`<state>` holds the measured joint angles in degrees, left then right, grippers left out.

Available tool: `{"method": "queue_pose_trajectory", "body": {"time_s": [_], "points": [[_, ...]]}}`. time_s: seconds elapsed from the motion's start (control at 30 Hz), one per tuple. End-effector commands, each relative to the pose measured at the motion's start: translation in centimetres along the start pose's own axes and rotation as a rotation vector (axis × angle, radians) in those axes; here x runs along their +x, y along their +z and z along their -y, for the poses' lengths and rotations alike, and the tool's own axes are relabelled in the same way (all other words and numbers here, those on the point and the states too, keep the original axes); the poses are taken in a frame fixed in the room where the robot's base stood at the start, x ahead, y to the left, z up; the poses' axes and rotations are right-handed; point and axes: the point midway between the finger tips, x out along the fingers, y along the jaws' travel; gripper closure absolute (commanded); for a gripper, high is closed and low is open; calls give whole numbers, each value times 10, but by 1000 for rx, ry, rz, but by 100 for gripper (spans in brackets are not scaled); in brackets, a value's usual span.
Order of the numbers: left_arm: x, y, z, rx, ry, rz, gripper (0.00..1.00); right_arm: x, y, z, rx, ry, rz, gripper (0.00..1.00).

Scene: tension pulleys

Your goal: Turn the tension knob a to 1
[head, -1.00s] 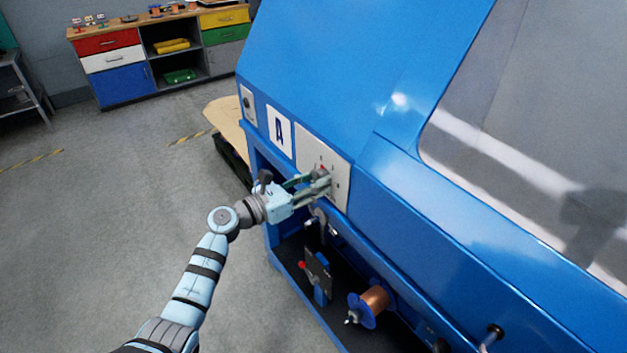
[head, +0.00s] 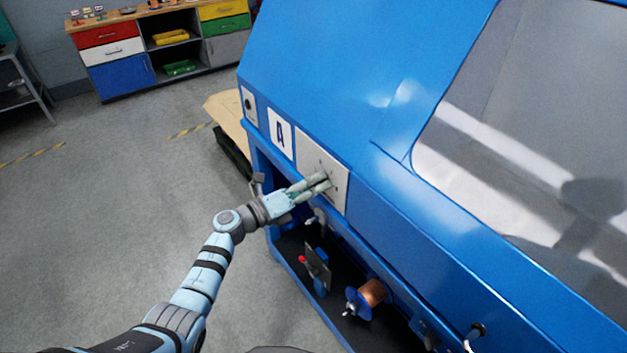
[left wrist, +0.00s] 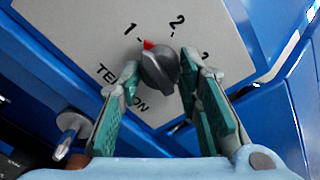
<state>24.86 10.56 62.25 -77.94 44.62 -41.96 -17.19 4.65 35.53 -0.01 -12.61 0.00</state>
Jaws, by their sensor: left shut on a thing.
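The tension knob (left wrist: 159,68) is a dark grey knob with a red pointer tip, on a light panel (left wrist: 215,42) lettered TENSION. The red tip is close to the mark at 1 and left of the mark at 2. A third figure at the right is partly hidden by a finger. My left gripper (left wrist: 160,85) is shut on the knob, with one green-padded finger on either side. My right gripper is not in view.
The blue machine (head: 325,75) fills the right side. Below the panel are a metal guide, a copper wire spool (head: 371,292) and a red-tipped lever (head: 303,259). A drawer cabinet (head: 160,50) stands far back. Floor at the left is clear.

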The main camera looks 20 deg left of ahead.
Motion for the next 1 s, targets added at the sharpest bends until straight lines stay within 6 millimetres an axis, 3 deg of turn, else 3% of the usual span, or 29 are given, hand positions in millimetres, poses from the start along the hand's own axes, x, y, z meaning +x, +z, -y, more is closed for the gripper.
{"method": "queue_pose_trajectory", "body": {"time_s": [0.3, 0.83, 0.87, 1.0], "points": [[0, 2, 1, -135, 0, 2, 96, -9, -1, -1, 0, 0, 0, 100], [0, 1, 1, -164, -1, 2, 96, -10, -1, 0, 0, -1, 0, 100], [0, 1, 1, -164, -1, 2, 67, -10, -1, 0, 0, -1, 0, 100], [0, 1, 1, -163, -1, 1, 48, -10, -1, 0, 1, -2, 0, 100]]}}
